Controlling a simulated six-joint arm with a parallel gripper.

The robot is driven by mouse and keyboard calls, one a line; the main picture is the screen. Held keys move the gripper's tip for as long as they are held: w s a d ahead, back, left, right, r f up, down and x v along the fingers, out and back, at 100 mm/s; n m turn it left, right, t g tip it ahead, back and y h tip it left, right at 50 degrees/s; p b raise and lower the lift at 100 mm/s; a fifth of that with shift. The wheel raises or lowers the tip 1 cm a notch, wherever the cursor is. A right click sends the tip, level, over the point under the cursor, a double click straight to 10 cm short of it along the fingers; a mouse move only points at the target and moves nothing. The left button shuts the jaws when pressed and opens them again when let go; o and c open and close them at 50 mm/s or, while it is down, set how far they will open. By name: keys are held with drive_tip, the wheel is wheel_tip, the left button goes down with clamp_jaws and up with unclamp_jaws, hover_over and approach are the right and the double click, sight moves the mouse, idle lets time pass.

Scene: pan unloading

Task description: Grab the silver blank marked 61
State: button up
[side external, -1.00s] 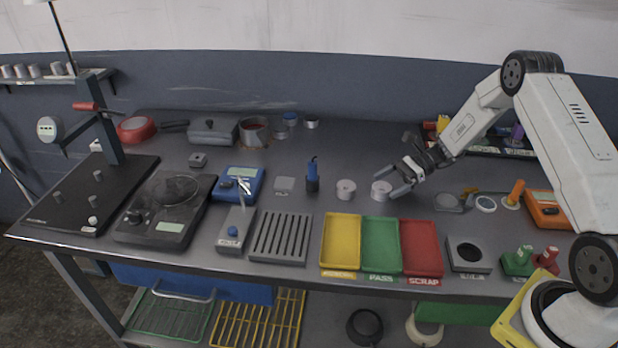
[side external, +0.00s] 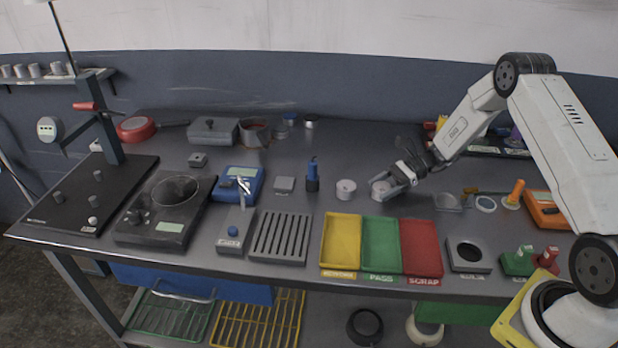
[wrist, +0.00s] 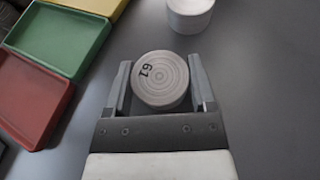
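The silver blank marked 61 (wrist: 160,79) is a round, pale disc with concentric rings on top. It lies flat on the bench between the two fingers of my gripper (wrist: 160,75) in the wrist view, close to both, with no clear grip visible. In the side view the same blank (side external: 380,188) sits right of a similar blank, with my gripper (side external: 388,186) low around it, coming from the right. The fingers partly cover its side.
A second silver blank (side external: 346,190) stands just left; it also shows in the wrist view (wrist: 190,12). Yellow (side external: 341,242), green (side external: 380,245) and red (side external: 421,248) trays lie in front. A blue-handled tool (side external: 312,178) stands further left. Bench behind the blanks is clear.

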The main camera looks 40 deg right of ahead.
drive_tip(key=shift+c, duration=1.1)
drive_tip(key=shift+r, duration=0.15)
drive_tip(key=shift+r, duration=0.7)
drive_tip(key=s+a+r, duration=0.2)
drive_tip(key=s+r, duration=0.9)
drive_tip(key=s, duration=0.2)
drive_tip(key=shift+s+a+r, duration=0.2)
drive_tip(key=shift+s+a, duration=0.15)
drive_tip(key=shift+s, duration=0.05)
